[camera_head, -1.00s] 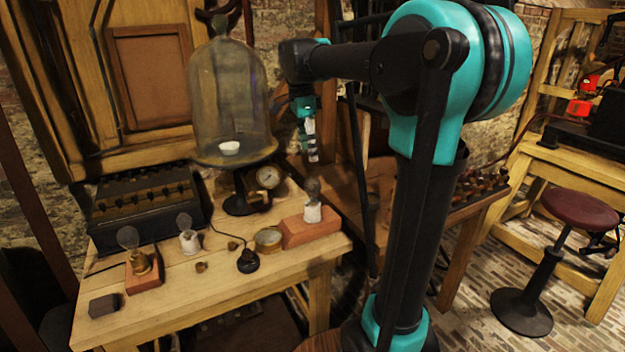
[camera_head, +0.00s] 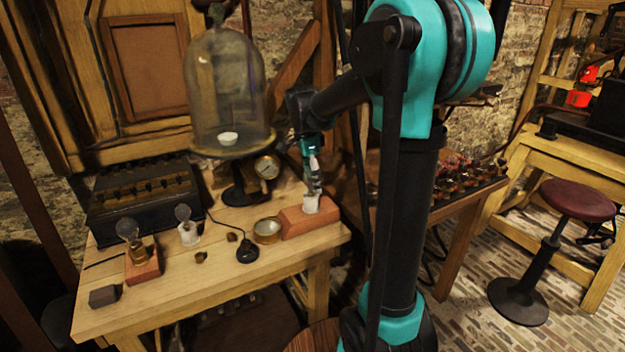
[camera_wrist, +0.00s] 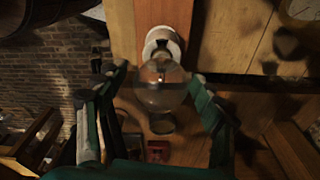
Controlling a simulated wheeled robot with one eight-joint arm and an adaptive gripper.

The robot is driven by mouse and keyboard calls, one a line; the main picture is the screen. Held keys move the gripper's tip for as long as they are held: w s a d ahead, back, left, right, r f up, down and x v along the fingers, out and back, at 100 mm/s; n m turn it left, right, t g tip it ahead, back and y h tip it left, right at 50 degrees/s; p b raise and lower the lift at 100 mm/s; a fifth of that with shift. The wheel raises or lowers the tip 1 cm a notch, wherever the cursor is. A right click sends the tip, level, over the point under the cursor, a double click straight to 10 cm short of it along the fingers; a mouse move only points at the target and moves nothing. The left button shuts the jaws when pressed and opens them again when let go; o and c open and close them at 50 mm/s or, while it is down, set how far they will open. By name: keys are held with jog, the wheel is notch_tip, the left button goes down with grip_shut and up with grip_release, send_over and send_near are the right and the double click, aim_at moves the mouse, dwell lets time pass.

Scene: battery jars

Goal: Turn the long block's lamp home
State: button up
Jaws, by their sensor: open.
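The long block (camera_head: 298,224) is orange-red and lies near the right edge of the wooden table. A white socket (camera_head: 311,204) stands on it and also shows in the wrist view (camera_wrist: 162,42). Its lamp (camera_wrist: 160,90) is a clear glass bulb pointing toward the wrist camera; in the head view my gripper largely hides it. My gripper (camera_head: 314,180) points down over the lamp. In the wrist view its open fingers (camera_wrist: 160,74) stand on either side of the bulb, with gaps visible. Whether the lamp is fully seated in the socket I cannot tell.
A glass bell jar (camera_head: 226,85) on a stand with a gauge (camera_head: 267,167) rises left of my gripper. A round brass dish (camera_head: 267,231) sits beside the long block. A short block (camera_head: 143,266) with a bulb and a loose white-socketed lamp (camera_head: 187,230) stand further left.

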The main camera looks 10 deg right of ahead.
jog(key=shift+c, duration=0.5)
jog(key=c, duration=1.3)
jog(key=m, duration=0.6)
jog(key=shift+s+g, duration=0.1)
jog(key=shift+g, duration=0.3)
jog(key=shift+m, duration=0.3)
jog(key=m, duration=0.6)
jog(key=shift+s+a+g+y, duration=0.1)
jog(key=shift+g+y, duration=0.2)
